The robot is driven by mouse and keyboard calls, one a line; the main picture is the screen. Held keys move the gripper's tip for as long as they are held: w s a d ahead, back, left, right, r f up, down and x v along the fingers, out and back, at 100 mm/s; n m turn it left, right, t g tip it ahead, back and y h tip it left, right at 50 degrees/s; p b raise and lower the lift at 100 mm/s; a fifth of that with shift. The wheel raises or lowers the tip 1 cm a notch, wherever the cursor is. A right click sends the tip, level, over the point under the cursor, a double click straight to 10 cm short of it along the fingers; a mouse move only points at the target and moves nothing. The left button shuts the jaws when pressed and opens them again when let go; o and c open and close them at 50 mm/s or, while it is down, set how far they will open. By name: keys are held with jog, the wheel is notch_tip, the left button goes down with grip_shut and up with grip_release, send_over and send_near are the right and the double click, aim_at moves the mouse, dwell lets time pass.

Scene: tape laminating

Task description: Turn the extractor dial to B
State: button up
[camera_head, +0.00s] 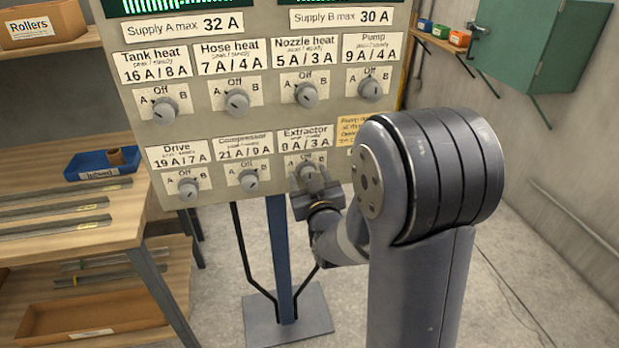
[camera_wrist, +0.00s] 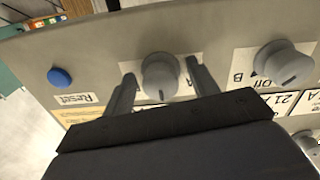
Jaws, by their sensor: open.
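The extractor dial (camera_head: 307,172) is a grey knob on the lower right of the beige panel, under the label "Extractor 8 A / 3 A". Off, A and B are printed around the dials. My gripper (camera_head: 318,190) is at this dial and hides part of it in the head view. In the wrist view the extractor dial (camera_wrist: 161,74) stands between the two open fingers of my gripper (camera_wrist: 163,85), one on each side. I cannot tell whether the fingers touch it. A small dark mark shows low on its face; its exact setting is unclear.
The pump dial (camera_head: 371,88) and nozzle heat dial (camera_head: 306,95) sit above. A blue Reset button (camera_wrist: 60,77) lies on the other side.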

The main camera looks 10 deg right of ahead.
jog(key=shift+c, duration=0.2)
jog(key=c, duration=1)
jog(key=shift+o, duration=0.2)
jog(key=shift+b, duration=0.4)
jog(key=shift+f+m+b, duration=0.1)
jog(key=shift+m+b, duration=0.9)
jog(key=shift+b, duration=0.2)
jog(key=m+b, duration=0.3)
jog(key=b, duration=0.1)
jog(key=m+b, duration=0.3)
jog(key=shift+a+r+m+b, duration=0.1)
jog(key=shift+r+m+b, duration=0.2)
jog(key=shift+m, duration=0.1)
